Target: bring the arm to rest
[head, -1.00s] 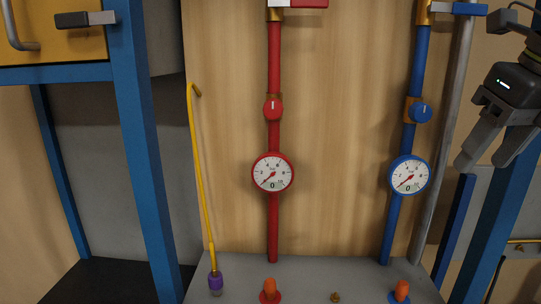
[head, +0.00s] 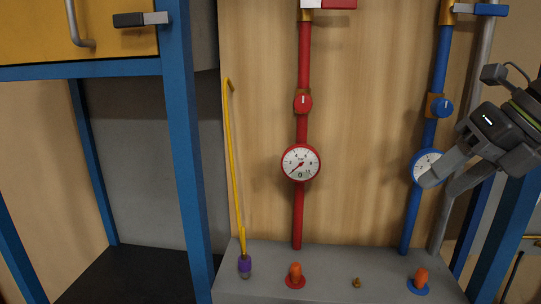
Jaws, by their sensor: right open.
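My right gripper (head: 442,183) is at the right of the head view, with its arm coming in from the right edge. Its two fingers are apart and nothing shows between them. The fingers point down and left, and one covers part of the blue gauge (head: 424,163) on the blue pipe (head: 436,98). I cannot tell whether it touches the gauge. My left gripper is not in view.
A red pipe (head: 304,50) carries a red knob (head: 302,103) and a red gauge (head: 300,162). A yellow hooked rod (head: 234,160) stands at left. Orange pegs (head: 295,272) are on the grey ledge (head: 330,262). A blue post (head: 184,150) stands further left.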

